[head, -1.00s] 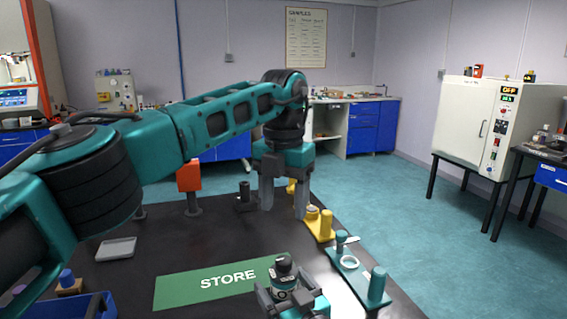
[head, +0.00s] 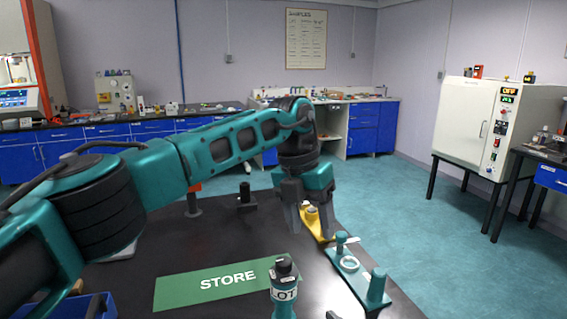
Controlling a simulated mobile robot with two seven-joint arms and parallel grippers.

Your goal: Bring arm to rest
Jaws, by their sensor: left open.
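My left arm reaches in from the left across the picture. Its gripper (head: 309,226) points down over the far right part of the black table. The two grey fingers are apart, with nothing seen held between them. A yellow fixture (head: 318,228) lies right by the fingers and is partly hidden behind them; I cannot tell whether they touch. My right gripper is not clearly seen; only a small dark piece shows at the bottom edge, and I cannot tell what it is.
A teal, black-topped bottle-like piece (head: 284,298) stands by the green STORE mat (head: 180,291). A teal fixture with posts (head: 353,272) is at the right edge of the black table (head: 236,236). A black post piece (head: 246,202) stands behind. A blue bin (head: 70,308) sits lower left.

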